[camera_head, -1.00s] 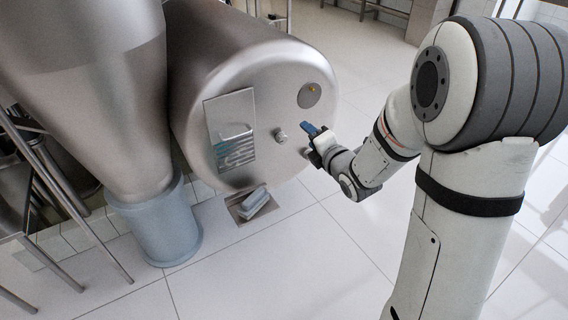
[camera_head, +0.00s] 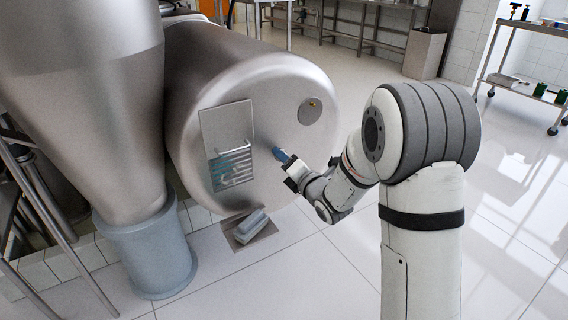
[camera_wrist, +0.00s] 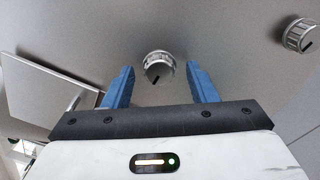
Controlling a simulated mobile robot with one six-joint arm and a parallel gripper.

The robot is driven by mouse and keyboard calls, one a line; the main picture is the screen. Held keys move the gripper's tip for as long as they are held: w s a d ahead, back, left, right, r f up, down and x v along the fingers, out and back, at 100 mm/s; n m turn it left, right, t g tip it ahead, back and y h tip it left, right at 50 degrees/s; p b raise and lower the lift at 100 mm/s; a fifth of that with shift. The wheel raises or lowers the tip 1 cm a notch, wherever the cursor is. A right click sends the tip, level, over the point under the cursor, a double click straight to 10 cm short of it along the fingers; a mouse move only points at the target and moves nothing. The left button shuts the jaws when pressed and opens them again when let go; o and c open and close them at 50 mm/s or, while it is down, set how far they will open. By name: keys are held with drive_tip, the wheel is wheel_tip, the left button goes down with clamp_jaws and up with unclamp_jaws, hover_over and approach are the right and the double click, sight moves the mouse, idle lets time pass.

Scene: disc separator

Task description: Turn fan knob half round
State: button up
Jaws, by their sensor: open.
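A round metal knob (camera_wrist: 158,64) with a dark mark on its face sits on the steel end face of the drum-shaped machine (camera_head: 284,90). In the wrist view it is between the two blue fingers of my gripper (camera_wrist: 159,80), with a gap on each side. A second similar knob (camera_wrist: 300,36) is at the upper right of that view. I cannot tell which one is the fan knob. In the head view my gripper (camera_head: 281,155) is close to the machine's face and open. Both knobs are hidden there.
A steel funnel (camera_head: 85,100) stands at the left.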

drive_tip(key=shift+w, duration=0.1)
drive_tip(key=shift+c, duration=0.5)
drive_tip(key=shift+a, duration=0.1)
drive_tip(key=c, duration=0.8)
drive_tip(key=shift+a, duration=0.2)
drive_tip(key=shift+c, duration=0.3)
drive_tip(key=shift+d, duration=0.2)
drive_tip(key=shift+m, duration=0.4)
